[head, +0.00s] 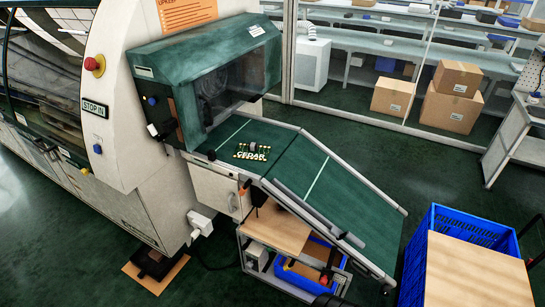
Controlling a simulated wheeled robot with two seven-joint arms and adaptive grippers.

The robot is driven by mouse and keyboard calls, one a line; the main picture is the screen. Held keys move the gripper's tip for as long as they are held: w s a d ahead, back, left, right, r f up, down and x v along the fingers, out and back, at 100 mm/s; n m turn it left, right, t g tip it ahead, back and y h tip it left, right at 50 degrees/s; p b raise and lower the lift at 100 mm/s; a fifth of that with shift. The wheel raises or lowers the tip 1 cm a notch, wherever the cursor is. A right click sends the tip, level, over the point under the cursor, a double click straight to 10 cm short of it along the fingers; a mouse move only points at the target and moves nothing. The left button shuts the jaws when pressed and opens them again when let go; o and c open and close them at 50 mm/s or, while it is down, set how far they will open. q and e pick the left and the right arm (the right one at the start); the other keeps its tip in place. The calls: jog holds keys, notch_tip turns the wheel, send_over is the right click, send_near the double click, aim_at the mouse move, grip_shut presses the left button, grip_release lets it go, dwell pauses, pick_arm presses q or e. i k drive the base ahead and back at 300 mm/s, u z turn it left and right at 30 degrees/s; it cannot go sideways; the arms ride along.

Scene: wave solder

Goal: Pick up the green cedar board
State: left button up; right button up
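The green cedar board (251,152) lies on the dark green conveyor (262,138) just outside the machine's outlet. It carries gold-coloured parts, a grey part and the word CEDAR in pale letters. It lies near the top of the conveyor, before the sloping section. Its green blends with the belt, so its outline is hard to make out. Neither of my grippers can be made out in the head view, and nothing touches the board.
The machine's green hood (205,75) overhangs the upper conveyor end. The belt slopes down right with raised rails (350,180). A wooden shelf (277,228) is below it. A blue crate (470,226) with a wooden top stands right. Cardboard boxes (450,100) stand behind.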

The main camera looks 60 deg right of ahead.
aim_at(251, 151)
jog(key=z, duration=1.2)
